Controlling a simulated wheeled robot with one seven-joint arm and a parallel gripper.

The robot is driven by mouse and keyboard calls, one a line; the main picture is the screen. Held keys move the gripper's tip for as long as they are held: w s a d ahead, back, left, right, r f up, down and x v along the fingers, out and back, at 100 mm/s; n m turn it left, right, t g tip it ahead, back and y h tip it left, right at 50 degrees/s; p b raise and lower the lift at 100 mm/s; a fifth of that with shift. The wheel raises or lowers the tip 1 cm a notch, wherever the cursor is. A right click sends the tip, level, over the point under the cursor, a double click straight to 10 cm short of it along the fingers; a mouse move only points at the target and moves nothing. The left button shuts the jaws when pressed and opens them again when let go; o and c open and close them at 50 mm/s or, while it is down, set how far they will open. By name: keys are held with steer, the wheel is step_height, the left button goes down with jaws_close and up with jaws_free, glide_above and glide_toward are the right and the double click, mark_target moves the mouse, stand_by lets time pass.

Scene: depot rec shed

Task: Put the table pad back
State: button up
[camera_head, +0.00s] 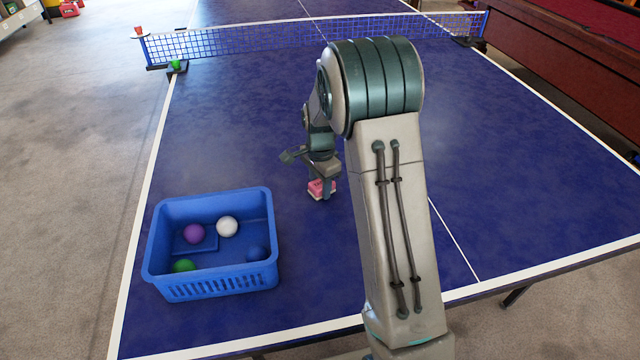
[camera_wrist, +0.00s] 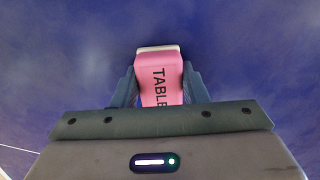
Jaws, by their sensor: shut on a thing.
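The table pad is a small pink block (camera_head: 321,188) with a pale edge. In the wrist view the pink pad (camera_wrist: 160,76) carries dark lettering that reads "TABLE", partly cut off by my gripper body. My gripper (camera_head: 322,182) is shut on the pad, with one finger on each side of it. The pad is at or just above the blue table (camera_head: 240,110), right of the basket; I cannot tell whether it touches the surface.
A blue basket (camera_head: 210,284) with several balls, among them purple (camera_head: 194,234), white (camera_head: 227,227) and green (camera_head: 184,266), stands at the table's near left. The table middle is clear.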

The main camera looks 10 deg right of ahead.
mark_target(320, 183)
steer(key=shift+f, duration=0.2)
steer(key=o, duration=0.9)
steer(key=shift+o, duration=0.2)
step_height(320, 183, up, 12)
steer(key=s+r+n+t, duration=0.1)
steer(key=s+n, duration=0.5)
steer(key=s, duration=0.7)
steer(key=s+r+n+t, duration=0.1)
steer(key=s+r+n, duration=0.2)
steer(key=s+n, duration=0.4)
steer(key=s+p, duration=0.1)
steer(key=s, duration=0.6)
steer(key=shift+s+n, duration=0.2)
steer(key=shift+n, duration=0.1)
steer(key=shift+r, duration=0.1)
